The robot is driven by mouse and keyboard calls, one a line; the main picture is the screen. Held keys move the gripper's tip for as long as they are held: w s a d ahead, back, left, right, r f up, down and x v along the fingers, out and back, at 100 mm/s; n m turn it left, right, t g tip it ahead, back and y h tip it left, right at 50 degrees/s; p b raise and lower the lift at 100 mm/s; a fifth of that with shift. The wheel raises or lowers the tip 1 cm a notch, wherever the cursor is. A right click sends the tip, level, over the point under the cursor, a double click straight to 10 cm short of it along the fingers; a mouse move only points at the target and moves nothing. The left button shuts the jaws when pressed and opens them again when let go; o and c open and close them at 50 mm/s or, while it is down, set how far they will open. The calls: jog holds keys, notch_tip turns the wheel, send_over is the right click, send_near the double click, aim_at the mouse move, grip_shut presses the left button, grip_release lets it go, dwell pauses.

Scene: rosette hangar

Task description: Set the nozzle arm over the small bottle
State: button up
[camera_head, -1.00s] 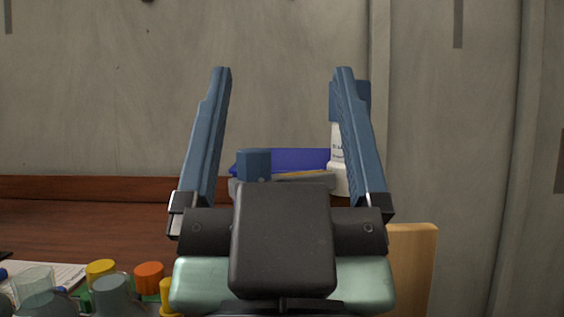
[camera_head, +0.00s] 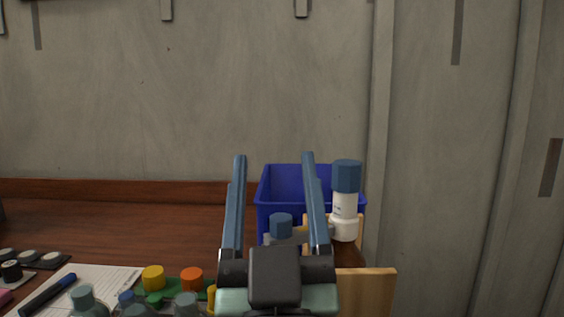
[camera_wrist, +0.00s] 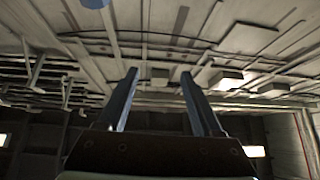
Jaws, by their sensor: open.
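My gripper (camera_head: 274,155) is open and empty, with its two blue fingers pointing up. In the wrist view the gripper (camera_wrist: 158,72) also has nothing between its fingers. A white upright post with a blue top (camera_head: 344,205) stands to the right of the gripper. A yellowish bar, apparently the nozzle arm (camera_head: 304,231), reaches left from its base towards a blue knob (camera_head: 281,225). The right finger hides part of the bar. Several small bottles with grey-green caps (camera_head: 83,298) stand at the lower left, cut by the frame edge. I cannot tell which is the task's bottle.
A blue bin (camera_head: 281,180) stands behind the fingers. A wooden block (camera_head: 368,290) is at the lower right. Yellow (camera_head: 153,278) and orange (camera_head: 192,279) caps, a notepad (camera_head: 105,279) and a marker (camera_head: 48,296) lie at the left. The brown table (camera_head: 130,235) is clear behind them.

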jog(key=w+g+p, duration=0.2)
jog(key=w+p, duration=0.2)
jog(key=p, duration=0.6)
jog(key=m+g+h+p, duration=0.2)
jog(key=g+p, duration=0.3)
jog(key=p, duration=2.1)
send_near(282, 215)
jog(key=w, duration=0.4)
jog(key=w+p, duration=0.1)
jog(key=w, duration=0.3)
jog(key=w+p, duration=0.1)
jog(key=w, duration=0.3)
jog(key=shift+w+f, duration=0.2)
jog(key=shift+f, duration=0.2)
jog(key=shift+c, duration=0.2)
grip_shut()
